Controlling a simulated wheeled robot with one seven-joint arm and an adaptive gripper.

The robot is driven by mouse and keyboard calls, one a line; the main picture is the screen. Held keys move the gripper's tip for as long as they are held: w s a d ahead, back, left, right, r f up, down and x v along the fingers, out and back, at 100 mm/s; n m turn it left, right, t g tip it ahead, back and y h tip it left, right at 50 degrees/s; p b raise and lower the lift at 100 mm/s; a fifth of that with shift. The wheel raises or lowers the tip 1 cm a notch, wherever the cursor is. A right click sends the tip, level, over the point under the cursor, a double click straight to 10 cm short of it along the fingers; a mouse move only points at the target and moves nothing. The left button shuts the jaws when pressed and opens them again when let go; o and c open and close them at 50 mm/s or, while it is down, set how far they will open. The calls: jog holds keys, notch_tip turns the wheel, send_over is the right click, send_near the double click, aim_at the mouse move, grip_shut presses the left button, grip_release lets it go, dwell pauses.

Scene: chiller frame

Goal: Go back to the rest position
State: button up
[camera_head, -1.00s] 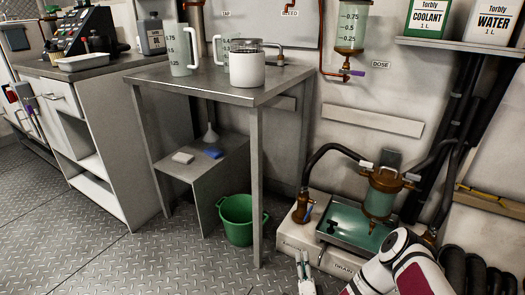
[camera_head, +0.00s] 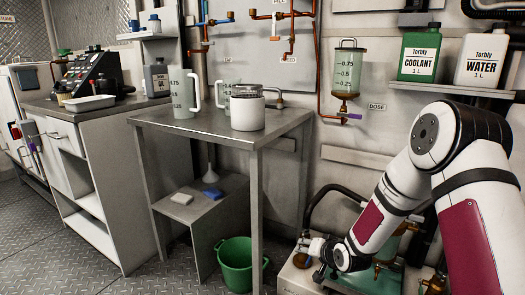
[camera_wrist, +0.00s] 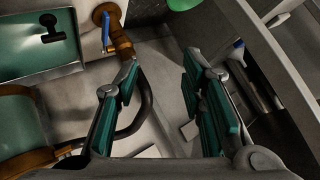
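My gripper (camera_wrist: 160,72) shows in the wrist view with its two teal-padded fingers spread apart and nothing between them. It is above the drain area, with a brass valve with a blue handle (camera_wrist: 106,32) at upper left. In the head view my white and maroon arm reaches in from the right, bent, with its far end low in front of the drain unit. I cannot make out the fingers clearly in that view.
A metal table (camera_head: 212,128) holds jugs and a white lidded container (camera_head: 247,112). A green bucket (camera_head: 236,264) stands below. Coolant (camera_head: 420,57) and water (camera_head: 487,62) bottles sit on the right shelf. A green tray (camera_wrist: 40,45) lies beside the gripper.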

jog(key=s+d+r+n+g+h, duration=0.1)
jog(key=s+d+r+g+h, duration=0.15)
jog(key=s+r, duration=0.85)
jog(key=s+d+r+n+g+h, duration=0.1)
jog(key=s+d+r+g+h, duration=0.15)
jog(key=s+r, duration=0.8)
jog(key=s+r+n+g+y, duration=0.1)
jog(key=s+r+g, duration=0.15)
jog(key=s, duration=1.25)
jog(key=s+r+n+g, duration=0.15)
jog(key=s+r, duration=0.25)
jog(key=s, duration=1)
notch_tip(320, 180, up, 39)
jog(key=t+p, duration=0.3)
jog(key=p, duration=3.5)
jog(key=shift+a+m+t+y, duration=0.25)
jog(key=shift+m+t+y, duration=0.05)
jog(key=shift+m, duration=0.05)
